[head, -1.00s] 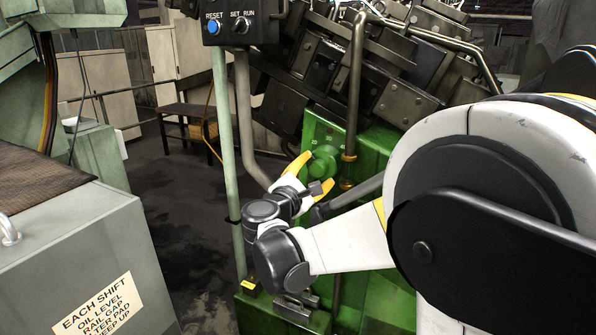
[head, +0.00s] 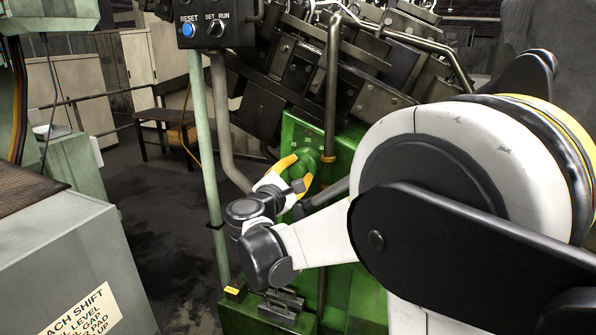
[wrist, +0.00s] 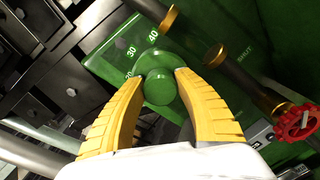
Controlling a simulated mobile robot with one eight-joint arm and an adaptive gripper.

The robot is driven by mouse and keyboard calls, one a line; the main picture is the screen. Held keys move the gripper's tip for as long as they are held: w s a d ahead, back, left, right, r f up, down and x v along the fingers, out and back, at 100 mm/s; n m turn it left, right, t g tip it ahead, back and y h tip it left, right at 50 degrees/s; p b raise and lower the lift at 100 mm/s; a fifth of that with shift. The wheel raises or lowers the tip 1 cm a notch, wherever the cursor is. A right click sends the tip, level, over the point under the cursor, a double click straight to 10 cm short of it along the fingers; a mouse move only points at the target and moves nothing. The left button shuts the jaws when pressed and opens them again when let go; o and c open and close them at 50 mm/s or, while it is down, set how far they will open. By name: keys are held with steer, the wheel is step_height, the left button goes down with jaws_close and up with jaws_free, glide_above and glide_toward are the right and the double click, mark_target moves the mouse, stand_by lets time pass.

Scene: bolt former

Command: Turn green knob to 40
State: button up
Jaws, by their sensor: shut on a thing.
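The green knob (wrist: 160,88) is in the middle of the wrist view, with a round grip in front of a wider domed base. It sits on a green panel (wrist: 107,52) with the numbers 20, 30 and 40 above and left of it. Which number the knob points to cannot be told. My gripper (wrist: 160,76) has its two yellow fingers shut on the knob, one on each side. In the head view my gripper (head: 304,167) reaches the knob (head: 307,160) on the green machine; the fingers partly cover it.
A red handwheel (wrist: 298,122) and a pipe with brass collars (wrist: 215,55) lie right of the knob in the wrist view. In the head view a control box (head: 215,25) with a blue button stands on a pale green post (head: 203,150). A grey cabinet (head: 70,265) is at left.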

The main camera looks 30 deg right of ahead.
steer(key=m, duration=0.8)
steer(key=shift+m, duration=0.4)
steer(key=m, duration=0.4)
steer(key=shift+f, duration=0.15)
steer(key=shift+m, duration=2.4)
steer(key=o, duration=1.2)
